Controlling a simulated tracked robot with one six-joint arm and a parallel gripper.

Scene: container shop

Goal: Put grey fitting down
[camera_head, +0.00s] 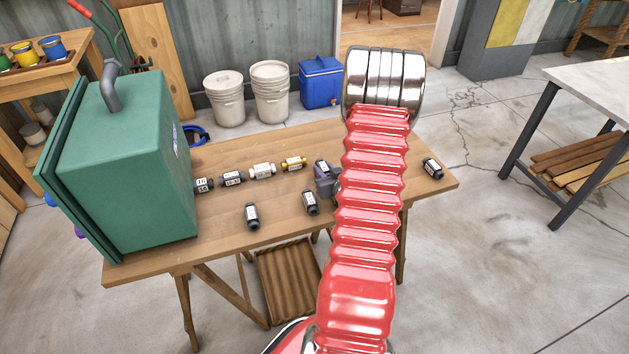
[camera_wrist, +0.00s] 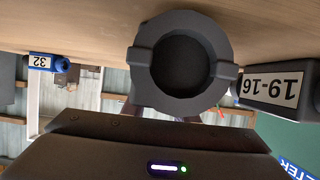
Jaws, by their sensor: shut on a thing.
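The grey fitting (camera_wrist: 182,62) fills the middle of the wrist view, its round, dark open end facing the camera. My gripper (camera_head: 328,184) is shut on it, low over the wooden table (camera_head: 270,213); whether the fitting touches the tabletop I cannot tell. In the head view the gripper is mostly hidden by my red arm, and the held fitting cannot be made out clearly. In the wrist view, a dark fitting labelled 19-16 (camera_wrist: 280,87) lies close on the right and a blue fitting labelled 32 (camera_wrist: 48,63) lies farther off on the left.
Black fittings lie at the front (camera_head: 252,215), near my arm (camera_head: 311,203) and far right (camera_head: 432,168). A green box (camera_head: 125,160) fills the table's left end.

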